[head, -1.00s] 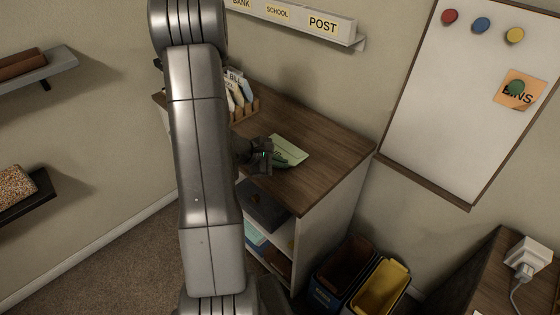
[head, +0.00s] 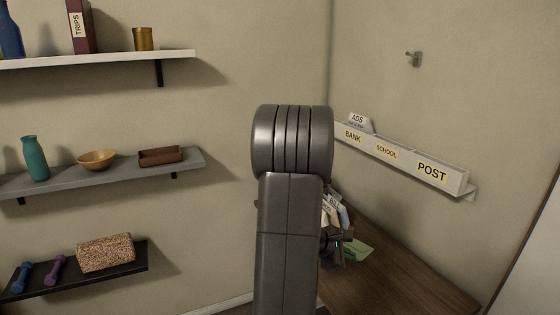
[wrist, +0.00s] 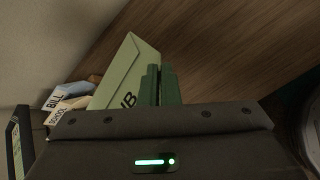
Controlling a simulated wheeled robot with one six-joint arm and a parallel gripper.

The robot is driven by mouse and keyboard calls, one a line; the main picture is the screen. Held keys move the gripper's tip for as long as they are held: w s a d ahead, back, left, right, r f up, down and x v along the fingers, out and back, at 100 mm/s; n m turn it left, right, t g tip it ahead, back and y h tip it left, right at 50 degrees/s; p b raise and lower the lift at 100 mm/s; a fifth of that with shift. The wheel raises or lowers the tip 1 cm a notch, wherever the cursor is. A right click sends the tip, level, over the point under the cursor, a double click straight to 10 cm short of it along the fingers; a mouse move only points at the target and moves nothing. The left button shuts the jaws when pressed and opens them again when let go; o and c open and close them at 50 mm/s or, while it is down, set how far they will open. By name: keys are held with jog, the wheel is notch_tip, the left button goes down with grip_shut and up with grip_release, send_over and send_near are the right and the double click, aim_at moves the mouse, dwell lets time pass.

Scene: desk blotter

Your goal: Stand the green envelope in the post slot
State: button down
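The green envelope (head: 359,251) is pale green and shows just right of my gripper (head: 337,245) in the head view, over the desk top. In the wrist view the envelope (wrist: 127,75) lies left of and behind the fingertips (wrist: 161,84), with dark letters ending in "UB" partly hidden. My two green fingers are close together at its right edge and look shut on it. I cannot tell whether it touches the desk. The post slot (head: 432,172) is the right end of the labelled white wall rack; nothing sticks up from it.
The wall rack (head: 387,154) also has bank and school slots. A card marked ADS (head: 358,122) stands up at its left end. A letter holder with several letters (wrist: 67,105) stands left of the envelope. The desk (head: 400,280) is bare to the right.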

jog(key=w+a+r+n+t+y+p, duration=0.1)
jog(key=w+a+n+t+y, duration=0.2)
jog(key=a, duration=0.7)
jog(key=w+a+r+n+t+y+p, duration=0.2)
jog(key=w+a+n, duration=0.3)
jog(key=a, duration=0.6)
jog(key=shift+a+n+t+y+p, duration=0.25)
jog(key=shift+n+t+y, duration=0.45)
jog(key=shift+n, duration=0.5)
jog(key=shift+w+r, duration=0.1)
